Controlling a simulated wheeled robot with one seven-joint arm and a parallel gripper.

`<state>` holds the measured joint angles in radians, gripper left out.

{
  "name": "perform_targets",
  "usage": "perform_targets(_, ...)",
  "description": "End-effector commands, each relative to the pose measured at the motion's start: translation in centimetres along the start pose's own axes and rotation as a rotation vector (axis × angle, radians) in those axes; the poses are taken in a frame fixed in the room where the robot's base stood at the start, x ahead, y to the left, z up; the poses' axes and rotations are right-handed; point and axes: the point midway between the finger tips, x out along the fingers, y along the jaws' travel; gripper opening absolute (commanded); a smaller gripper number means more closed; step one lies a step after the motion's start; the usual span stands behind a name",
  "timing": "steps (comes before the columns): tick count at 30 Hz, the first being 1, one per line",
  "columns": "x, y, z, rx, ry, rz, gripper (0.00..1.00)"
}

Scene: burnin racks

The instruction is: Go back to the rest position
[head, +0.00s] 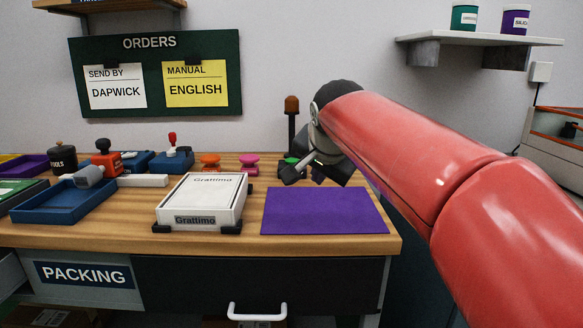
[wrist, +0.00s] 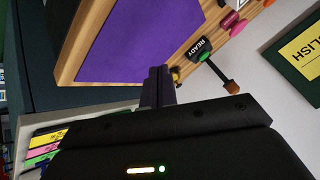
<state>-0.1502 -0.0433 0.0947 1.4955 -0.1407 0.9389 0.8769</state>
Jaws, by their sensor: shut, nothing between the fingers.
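My red arm reaches in from the right in the head view. My gripper (head: 312,176) hangs in the air near the back right of the packing table (head: 390,243), behind the purple mat (head: 325,212). In the wrist view its dark fingers (wrist: 157,80) are together with nothing between them. The purple mat also shows in the wrist view (wrist: 140,38), bare in the part I see. The arm and gripper partly hide the back right corner of the table.
A white Grattimo box (head: 202,200) stands left of the mat. A blue tray (head: 65,203), stamps and pots fill the left side. A brown-topped post (head: 292,108) stands behind the gripper. An orders board (head: 155,75) and a shelf (head: 480,41) are on the wall.

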Motion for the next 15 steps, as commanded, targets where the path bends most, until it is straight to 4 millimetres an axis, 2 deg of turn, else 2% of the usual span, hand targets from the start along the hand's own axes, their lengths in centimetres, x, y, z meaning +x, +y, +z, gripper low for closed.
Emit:
perform_targets(8,-2.0,6.2,3.4,-0.139,-0.033,0.055,0.00)
perform_targets(11,-2.8,9.4,5.6,-0.210,-0.055,0.079,0.00)
perform_targets(14,-3.7,13.7,8.7,-0.298,-0.089,0.105,0.00)
perform_targets(15,-4.0,15.8,10.3,-0.339,-0.106,0.115,0.00)
